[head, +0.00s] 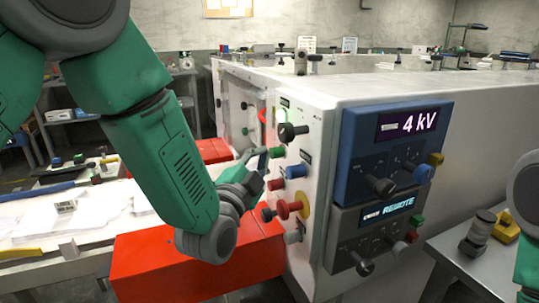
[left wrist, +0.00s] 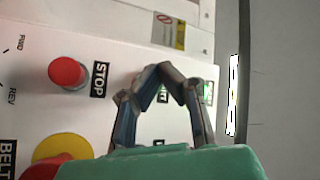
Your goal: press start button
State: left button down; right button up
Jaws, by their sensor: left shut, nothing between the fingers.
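The green button (head: 277,152) sticks out of the white machine's side panel in the head view, above a red button (head: 276,184). My left gripper (head: 264,156) is shut and empty, its fingertips right beside the green button. I cannot tell whether they touch it. In the left wrist view my left gripper (left wrist: 163,72) has its fingers brought together in front of the panel. The red button (left wrist: 67,73) stands left of them, with a STOP label (left wrist: 99,79) beside it. The green button is not clearly seen there, probably hidden by the fingers. My right gripper is out of view.
Close by on the panel are a black knob (head: 290,131), a blue knob (head: 296,171) and a red knob on a yellow plate (head: 304,205). A blue display unit (head: 385,150) reads 4 kV. Red boxes (head: 150,272) stand below my left arm.

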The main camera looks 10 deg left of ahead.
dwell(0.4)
pick_arm(q)
jog(key=shift+s+a, duration=0.5)
jog(key=shift+a, duration=0.15)
jog(key=shift+s+a, duration=0.7)
jog(key=shift+a, duration=0.35)
jog(key=shift+s+a, duration=0.7)
jog(key=shift+a, duration=0.35)
